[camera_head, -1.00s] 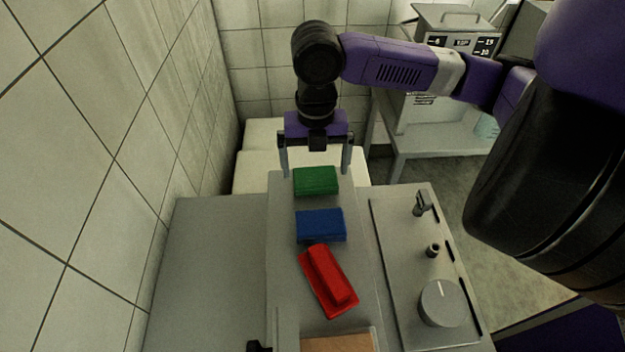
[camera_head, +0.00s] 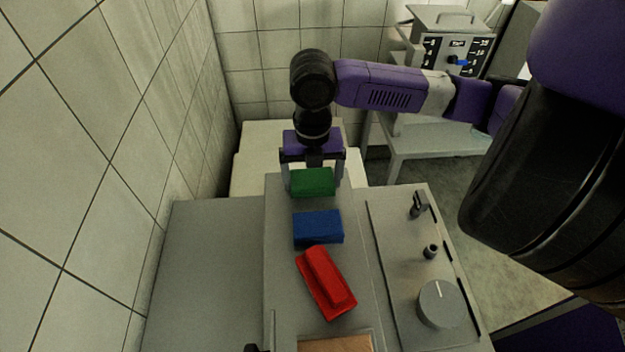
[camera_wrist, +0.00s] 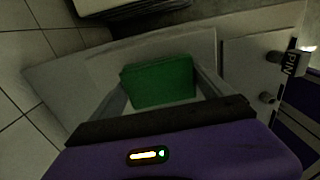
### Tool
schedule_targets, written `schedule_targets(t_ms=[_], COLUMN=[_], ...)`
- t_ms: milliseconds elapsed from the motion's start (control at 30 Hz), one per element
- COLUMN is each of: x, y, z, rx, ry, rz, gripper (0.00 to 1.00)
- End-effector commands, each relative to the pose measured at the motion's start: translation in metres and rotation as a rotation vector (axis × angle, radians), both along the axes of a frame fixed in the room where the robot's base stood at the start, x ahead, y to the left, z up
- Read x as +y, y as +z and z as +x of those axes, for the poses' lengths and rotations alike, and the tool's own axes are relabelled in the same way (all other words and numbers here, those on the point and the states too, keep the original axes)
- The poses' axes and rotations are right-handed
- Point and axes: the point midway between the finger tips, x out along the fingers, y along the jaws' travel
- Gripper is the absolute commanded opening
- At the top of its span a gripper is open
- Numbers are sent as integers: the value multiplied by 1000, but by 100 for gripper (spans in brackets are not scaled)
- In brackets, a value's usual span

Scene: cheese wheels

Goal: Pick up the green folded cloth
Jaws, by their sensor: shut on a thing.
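The green folded cloth (camera_head: 313,182) lies at the far end of the grey worktop, behind the blue folded cloth (camera_head: 318,227) and the red cloth (camera_head: 326,282). My gripper (camera_head: 314,186) points down over the green cloth, with one finger at its left side and one at its right. It is shut on the green cloth. In the wrist view the green cloth (camera_wrist: 160,82) sits between the two fingers. I cannot tell whether it is clear of the surface.
A raised panel with a round dial (camera_head: 438,304) and small knobs (camera_head: 431,251) is at the right of the worktop (camera_head: 208,270). A tiled wall (camera_head: 75,150) stands at the left. A grey machine (camera_head: 455,48) stands on a side table at the back right.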

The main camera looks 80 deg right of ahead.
Motion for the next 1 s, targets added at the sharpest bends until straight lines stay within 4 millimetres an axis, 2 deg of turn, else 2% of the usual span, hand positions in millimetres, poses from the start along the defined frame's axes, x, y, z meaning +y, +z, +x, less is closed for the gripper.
schedule_targets(t_ms=[167,367,567,800,1000], x=[0,-1,-1,-1,-1], y=[4,23,68,135,176], z=[0,0,1,0,0], rx=[0,-2,-2,-1,0], ry=[0,2,3,2,1], rz=[-1,-2,-6,-5,-4], gripper=[51,51,51,51,51])
